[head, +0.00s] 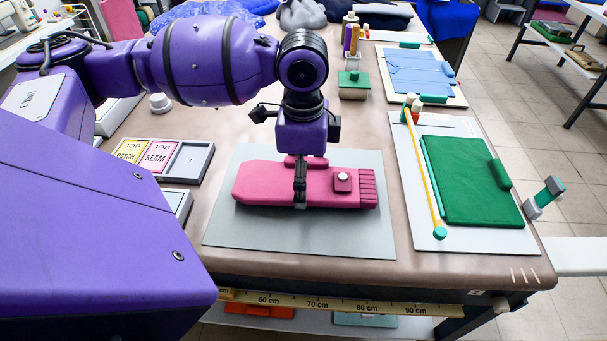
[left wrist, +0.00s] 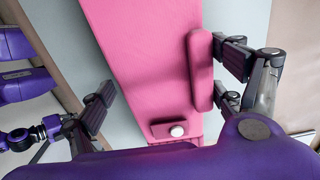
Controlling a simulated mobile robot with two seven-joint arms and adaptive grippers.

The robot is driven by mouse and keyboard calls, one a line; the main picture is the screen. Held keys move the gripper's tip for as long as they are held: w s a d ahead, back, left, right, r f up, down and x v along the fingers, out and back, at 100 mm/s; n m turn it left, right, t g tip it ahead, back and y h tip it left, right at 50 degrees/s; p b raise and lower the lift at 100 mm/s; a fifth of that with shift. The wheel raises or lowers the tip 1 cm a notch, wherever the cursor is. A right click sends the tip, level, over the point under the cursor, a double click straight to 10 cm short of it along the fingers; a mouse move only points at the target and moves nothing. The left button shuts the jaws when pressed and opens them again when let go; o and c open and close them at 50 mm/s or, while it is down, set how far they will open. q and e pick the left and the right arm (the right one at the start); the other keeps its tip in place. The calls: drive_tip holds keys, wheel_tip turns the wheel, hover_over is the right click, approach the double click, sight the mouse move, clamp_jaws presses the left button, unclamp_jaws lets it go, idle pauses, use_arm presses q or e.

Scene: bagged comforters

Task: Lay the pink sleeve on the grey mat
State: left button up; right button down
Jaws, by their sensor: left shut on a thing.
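The pink sleeve (head: 255,185) has a ribbed cuff at its right end and a small patch with a pale button. It lies flat over the middle of the grey mat (head: 225,240), within the mat's edges; I cannot tell whether it rests fully on it. My left gripper (head: 300,190) points down and is shut across the sleeve's width near its middle. In the left wrist view the sleeve (left wrist: 150,60) runs between the fingers of my left gripper (left wrist: 165,85), with a raised pink pad against the right finger. My right gripper is not in view.
A white board with a green folded piece (head: 465,180) and a yellow stick (head: 422,170) lies right of the mat. A tray with job cards (head: 158,155) is at left. A blue garment (head: 420,72) and a green-lidded box (head: 353,85) are behind. A ruler (head: 340,302) edges the front.

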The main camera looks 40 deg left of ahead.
use_arm(q)
drive_tip(key=shift+f, duration=0.15)
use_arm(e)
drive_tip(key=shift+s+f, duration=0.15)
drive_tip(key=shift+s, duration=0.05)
use_arm(q)
drive_tip(key=shift+f, duration=0.35)
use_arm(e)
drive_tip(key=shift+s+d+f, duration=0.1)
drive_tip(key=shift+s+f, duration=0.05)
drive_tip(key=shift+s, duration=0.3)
use_arm(q)
drive_tip(key=shift+f, duration=0.1)
drive_tip(key=o, duration=1.1)
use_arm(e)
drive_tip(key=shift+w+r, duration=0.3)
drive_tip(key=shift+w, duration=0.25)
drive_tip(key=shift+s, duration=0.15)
